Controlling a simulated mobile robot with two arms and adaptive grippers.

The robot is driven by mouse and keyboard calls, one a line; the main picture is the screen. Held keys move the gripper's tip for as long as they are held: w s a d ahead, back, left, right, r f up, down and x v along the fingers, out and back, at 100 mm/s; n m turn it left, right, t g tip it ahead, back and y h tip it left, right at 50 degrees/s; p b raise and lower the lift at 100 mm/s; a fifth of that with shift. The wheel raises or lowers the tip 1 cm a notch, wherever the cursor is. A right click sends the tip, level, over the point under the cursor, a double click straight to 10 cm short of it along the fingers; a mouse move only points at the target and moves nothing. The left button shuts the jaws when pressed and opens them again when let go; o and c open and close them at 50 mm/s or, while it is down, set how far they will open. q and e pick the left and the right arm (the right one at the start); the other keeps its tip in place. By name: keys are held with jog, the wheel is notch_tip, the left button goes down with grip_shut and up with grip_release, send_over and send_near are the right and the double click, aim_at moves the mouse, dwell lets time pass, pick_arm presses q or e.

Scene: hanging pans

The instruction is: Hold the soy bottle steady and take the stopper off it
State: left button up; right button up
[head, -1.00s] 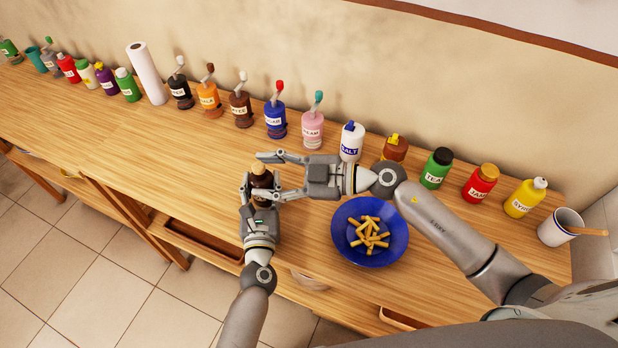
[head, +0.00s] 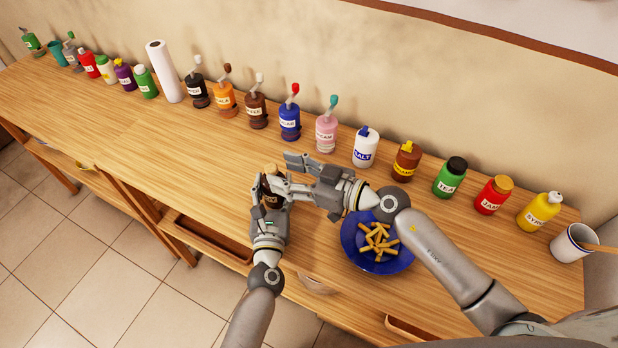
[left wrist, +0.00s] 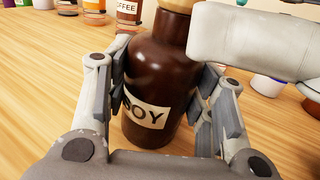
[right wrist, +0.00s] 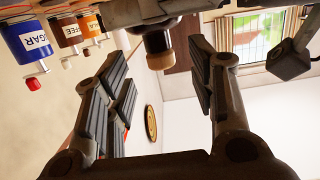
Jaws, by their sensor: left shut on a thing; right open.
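The soy bottle (left wrist: 158,70) is dark brown with a white SOY label and stands upright in the left wrist view. My left gripper (left wrist: 160,105) is shut on it, one finger on each side of the body. The bottle's tan stopper (right wrist: 160,62) is on its neck in the right wrist view, beyond the fingertips and between them in the picture. In the head view the stopper (head: 271,169) shows just left of my right gripper (head: 290,174), which is open and empty. The arms partly hide the bottle in the head view.
A blue plate (head: 350,242) of fries lies under my right arm. A row of bottles and grinders stands along the wall, with the salt bottle (head: 366,150) and pink grinder (head: 326,134) nearest my right gripper. The wooden table (head: 150,140) is clear to the left.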

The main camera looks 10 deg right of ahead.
aim_at(271, 167)
jog(key=shift+x, duration=2.15)
grip_shut()
jog(key=shift+r, duration=0.1)
jog(key=shift+r, duration=1)
jog(key=shift+r, duration=0.1)
jog(key=shift+r, duration=1.9)
